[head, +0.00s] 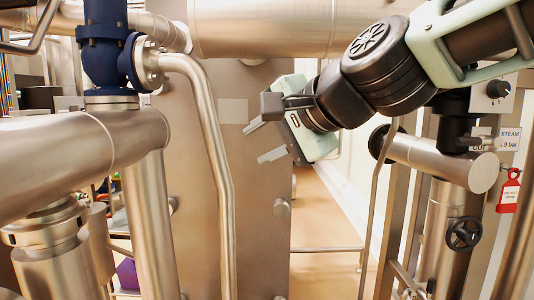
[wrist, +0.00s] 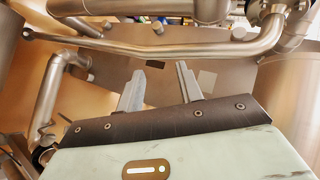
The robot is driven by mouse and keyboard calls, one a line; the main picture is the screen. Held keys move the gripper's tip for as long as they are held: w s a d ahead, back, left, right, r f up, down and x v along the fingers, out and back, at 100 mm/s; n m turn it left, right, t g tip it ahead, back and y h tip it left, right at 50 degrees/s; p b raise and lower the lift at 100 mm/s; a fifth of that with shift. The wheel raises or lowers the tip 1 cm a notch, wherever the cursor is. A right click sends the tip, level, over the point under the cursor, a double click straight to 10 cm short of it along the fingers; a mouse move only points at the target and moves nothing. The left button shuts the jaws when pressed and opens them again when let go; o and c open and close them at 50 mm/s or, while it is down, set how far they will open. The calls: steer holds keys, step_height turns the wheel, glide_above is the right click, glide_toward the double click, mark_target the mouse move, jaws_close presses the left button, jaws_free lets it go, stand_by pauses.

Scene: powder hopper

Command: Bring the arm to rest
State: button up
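My gripper (head: 262,141) is raised in the middle of the head view, in front of a tall brushed-metal panel (head: 255,205). Its two fingers point left and stand apart, with nothing between them. In the wrist view my gripper (wrist: 160,85) also shows two separated grey fingers with an empty gap. The metal panel (wrist: 225,80) lies beyond the fingertips. My arm reaches in from the upper right of the head view.
A bent steel pipe (head: 215,165) runs down left of my gripper, below a blue valve (head: 104,45). A thick horizontal pipe (head: 265,28) crosses above. A red tag (head: 509,193) and a black handwheel (head: 464,233) are at right. Floor (head: 325,215) shows below my gripper.

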steer(key=s+d+f+n+g+h, duration=0.25)
steer(key=s+f+n, duration=0.2)
steer(key=f, duration=0.35)
steer(key=s+d+f+n+g+h, duration=0.1)
steer(key=s+f+n+g, duration=0.2)
steer(key=s+f, duration=0.4)
steer(key=s+d+f+n+g+h+p, duration=0.1)
steer(key=s+d+f+n+g+h, duration=0.2)
steer(key=s+d+f+n, duration=0.4)
steer(key=s+d+f+h, duration=0.1)
steer(key=s+d+f, duration=0.2)
steer(key=d+f, duration=0.1)
steer(key=shift+s+h, duration=0.35)
steer(key=shift+s, duration=0.05)
steer(key=shift+g, duration=0.25)
